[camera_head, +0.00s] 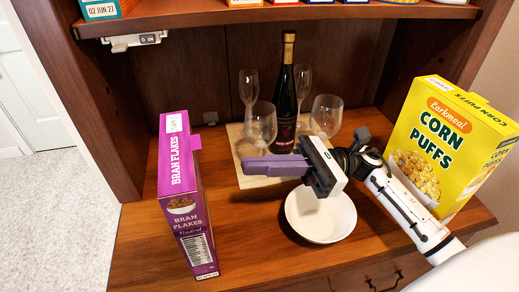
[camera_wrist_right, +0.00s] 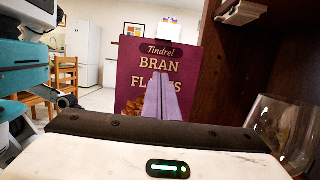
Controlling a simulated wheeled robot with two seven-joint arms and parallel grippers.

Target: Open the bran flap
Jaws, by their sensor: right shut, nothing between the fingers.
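The purple Bran Flakes box (camera_head: 200,235) stands upright on the left of the wooden counter. Its lettered top (camera_head: 178,165) looks flat and closed, and a small purple tab (camera_head: 196,142) juts out at its right edge. In the right wrist view the box's broad face (camera_wrist_right: 135,75) is straight ahead; its top surface does not show there. My right gripper (camera_head: 244,170) is shut and empty, its fingers pointing left at the box. A gap lies between the fingertips and the box. The closed fingers also show in the wrist view (camera_wrist_right: 162,82). My left gripper is not in view.
A wine bottle (camera_head: 286,100) and several glasses stand on a board (camera_head: 240,143) behind my right gripper. A white bowl (camera_head: 320,215) is below it. A yellow Corn Puffs box (camera_head: 440,140) stands at the right. A shelf (camera_head: 290,13) overhangs the counter (camera_head: 260,245); its front middle is clear.

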